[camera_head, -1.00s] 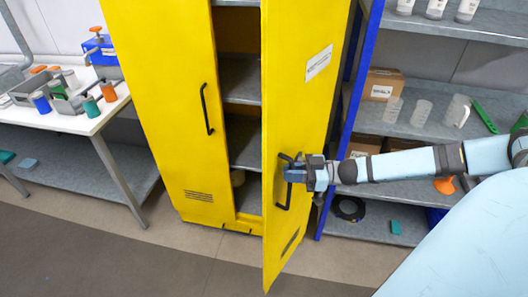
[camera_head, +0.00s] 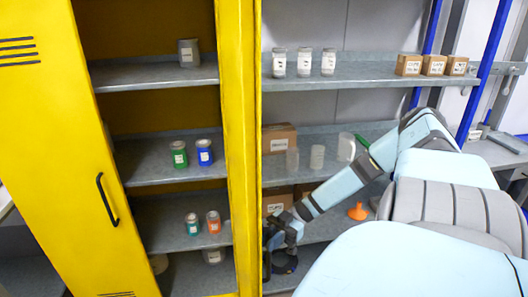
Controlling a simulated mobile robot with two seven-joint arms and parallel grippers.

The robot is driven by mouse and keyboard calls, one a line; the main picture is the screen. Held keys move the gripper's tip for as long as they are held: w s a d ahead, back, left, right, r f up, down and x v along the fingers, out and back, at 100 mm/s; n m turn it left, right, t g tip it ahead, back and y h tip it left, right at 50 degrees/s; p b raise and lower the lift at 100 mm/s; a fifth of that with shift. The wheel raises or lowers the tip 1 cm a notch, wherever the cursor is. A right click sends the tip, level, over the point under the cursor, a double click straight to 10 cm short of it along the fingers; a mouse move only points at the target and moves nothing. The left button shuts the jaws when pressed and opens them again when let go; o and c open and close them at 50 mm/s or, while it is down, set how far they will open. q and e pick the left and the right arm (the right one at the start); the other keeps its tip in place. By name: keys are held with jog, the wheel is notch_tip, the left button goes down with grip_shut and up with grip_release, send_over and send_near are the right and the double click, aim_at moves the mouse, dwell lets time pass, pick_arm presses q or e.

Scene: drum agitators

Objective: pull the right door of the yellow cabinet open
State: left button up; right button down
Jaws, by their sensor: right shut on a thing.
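The yellow cabinet's right door (camera_head: 238,140) stands swung out and is seen almost edge-on, with the shelves behind the opening in plain view. The closed left door (camera_head: 60,150) has a black bar handle (camera_head: 107,200). My right gripper (camera_head: 270,240) is at the outer face of the right door, low down, shut on that door's black handle (camera_head: 267,264). The fingers and most of the handle are small and partly hidden, dark against dark. My left gripper is not in view.
A grey shelf rack (camera_head: 370,82) with jars and cardboard boxes stands right of the door, behind my right arm. An orange funnel (camera_head: 358,211) sits on it.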

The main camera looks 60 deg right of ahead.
jog(key=shift+s+a+f, duration=0.1)
jog(key=shift+s+f, duration=0.1)
jog(key=shift+f, duration=0.05)
jog(key=c, duration=1.3)
grip_release()
jog(key=shift+o, duration=0.8)
jog(key=shift+r, duration=0.15)
jog(key=shift+w, duration=0.1)
jog(key=b+v, duration=0.3)
jog(key=v, duration=1.1)
jog(key=shift+a, duration=0.1)
